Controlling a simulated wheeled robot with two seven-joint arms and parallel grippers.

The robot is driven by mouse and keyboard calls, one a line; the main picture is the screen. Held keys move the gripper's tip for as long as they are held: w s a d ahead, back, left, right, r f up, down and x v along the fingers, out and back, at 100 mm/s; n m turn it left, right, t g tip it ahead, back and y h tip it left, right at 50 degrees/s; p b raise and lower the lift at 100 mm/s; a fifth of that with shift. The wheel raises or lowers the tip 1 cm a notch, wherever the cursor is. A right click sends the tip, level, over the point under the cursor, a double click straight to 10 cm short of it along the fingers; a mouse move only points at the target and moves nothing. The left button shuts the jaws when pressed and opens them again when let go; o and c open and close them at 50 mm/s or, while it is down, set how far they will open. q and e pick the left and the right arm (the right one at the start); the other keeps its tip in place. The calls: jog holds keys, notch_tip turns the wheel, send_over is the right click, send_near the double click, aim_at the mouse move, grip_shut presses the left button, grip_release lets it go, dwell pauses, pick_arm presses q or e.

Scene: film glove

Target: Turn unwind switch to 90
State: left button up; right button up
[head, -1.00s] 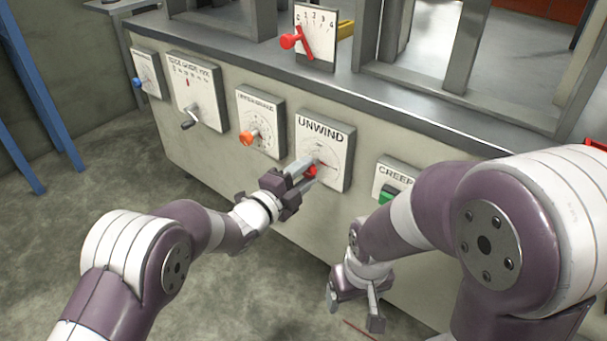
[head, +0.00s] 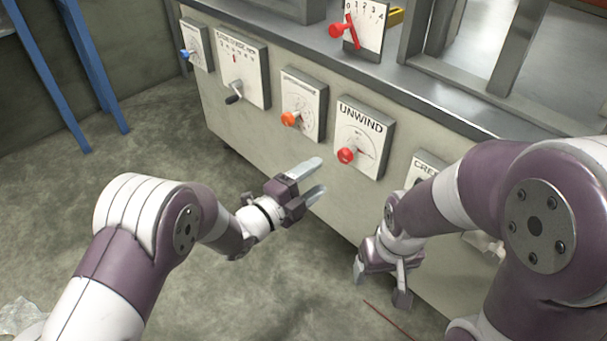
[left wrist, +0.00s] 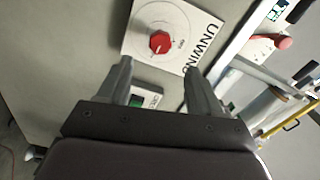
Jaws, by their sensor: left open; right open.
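The unwind switch is a red knob (head: 346,155) on a white panel labelled UNWIND (head: 361,128), on the front of the grey cabinet. In the left wrist view the red knob (left wrist: 159,42) sits on its white dial plate, beyond the fingertips; the dial's numbers are too small to read. My left gripper (head: 318,177) is open and empty, to the left of the knob and lower in the head view, apart from it. My right gripper (head: 382,284) is open and empty, pointing down in front of the cabinet, below the unwind panel.
Left of the unwind panel are an orange knob (head: 289,119), a black-handled lever (head: 234,98) and a blue knob (head: 184,53). A red lever (head: 337,30) stands on the cabinet top. A partly hidden panel (head: 424,166) is to the right. Open floor lies in front.

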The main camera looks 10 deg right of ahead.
pick_arm(q)
jog(key=p+v, duration=0.1)
jog(key=v, duration=0.3)
jog(key=shift+f, duration=0.1)
pick_arm(e)
jog(key=shift+r, duration=0.85)
pick_arm(q)
jog(key=shift+d, duration=0.1)
